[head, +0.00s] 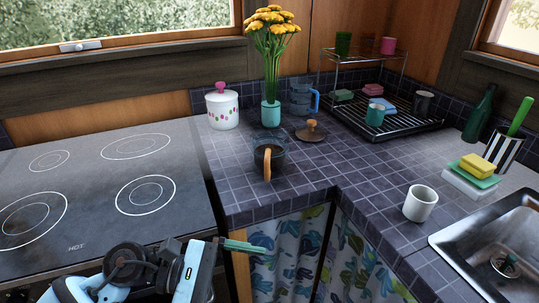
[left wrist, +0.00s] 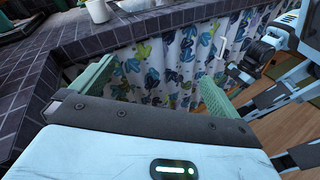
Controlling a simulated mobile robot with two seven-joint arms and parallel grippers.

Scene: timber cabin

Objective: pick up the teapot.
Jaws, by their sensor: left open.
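The teapot (head: 270,155) looks like a dark see-through pot with an orange-brown handle turned towards me. It stands upright on the tiled counter, near the edge beside the stove. A brown wooden lid with a knob (head: 312,132) lies apart from it, to the right on the counter. My left gripper (head: 244,247) is low in front of the counter, nearer to me than the teapot and apart from it. In the left wrist view its two green fingers (left wrist: 155,85) are spread, with only the curtain behind the gap. I cannot make out the teapot there. My right gripper does not show.
A turquoise flower vase (head: 271,113), a white lidded jar (head: 222,108) and a blue-handled jug (head: 301,97) stand behind the teapot. A white mug (head: 420,203) is to the right, before the sink (head: 490,250). The dish rack (head: 385,122) fills the back corner. The stove (head: 95,190) is bare.

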